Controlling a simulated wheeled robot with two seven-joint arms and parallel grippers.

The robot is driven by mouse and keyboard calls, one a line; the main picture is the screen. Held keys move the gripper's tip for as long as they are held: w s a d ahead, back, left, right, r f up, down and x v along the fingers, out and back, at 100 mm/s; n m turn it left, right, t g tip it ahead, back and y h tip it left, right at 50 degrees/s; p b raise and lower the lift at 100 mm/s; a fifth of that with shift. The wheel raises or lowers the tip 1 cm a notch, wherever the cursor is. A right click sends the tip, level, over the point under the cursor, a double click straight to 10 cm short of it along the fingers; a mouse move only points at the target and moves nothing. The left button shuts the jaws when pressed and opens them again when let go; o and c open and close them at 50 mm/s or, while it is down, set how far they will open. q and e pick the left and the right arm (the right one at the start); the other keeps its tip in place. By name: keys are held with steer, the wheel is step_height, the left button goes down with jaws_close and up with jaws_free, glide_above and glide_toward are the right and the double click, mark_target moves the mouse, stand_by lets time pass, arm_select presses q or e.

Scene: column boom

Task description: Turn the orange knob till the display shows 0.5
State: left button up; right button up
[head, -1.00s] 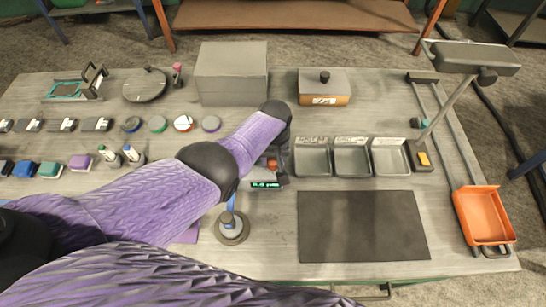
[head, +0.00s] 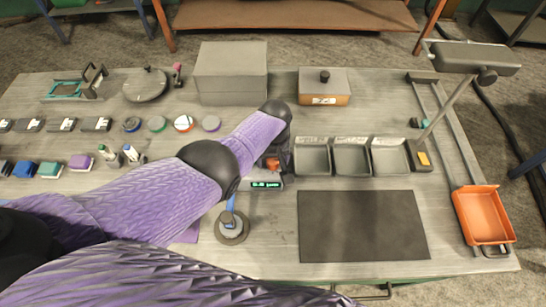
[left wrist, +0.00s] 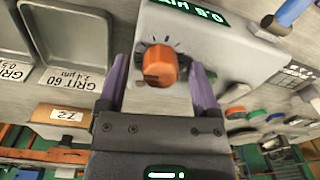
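The orange knob (left wrist: 157,66) sits on the face of a grey device (left wrist: 195,38), between my left gripper's two purple fingers. My left gripper (left wrist: 160,78) is open, with a gap showing on each side of the knob. The knob has a dark mark at its lower left and dial ticks around it. The green display (left wrist: 190,10) is upside down and partly cut off in the left wrist view; it seems to read 0.8. In the head view, the display (head: 266,185) is small, and my left arm hides much of the device. My right gripper is not in view.
Three grey trays (head: 351,160) stand just right of the device. A dark mat (head: 362,226) lies in front of them. A round-based stand with a blue post (head: 232,228) is close to my left forearm. A large grey box (head: 231,75) stands behind.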

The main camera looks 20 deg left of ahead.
mark_target(274, 160)
arm_select(q)
steer(key=shift+r+p, duration=0.3)
step_height(274, 160, up, 9)
steer(key=p, duration=0.6)
steer(key=shift+d+p, duration=0.1)
steer(key=shift+p, duration=0.25)
steer(key=shift+r, duration=0.15)
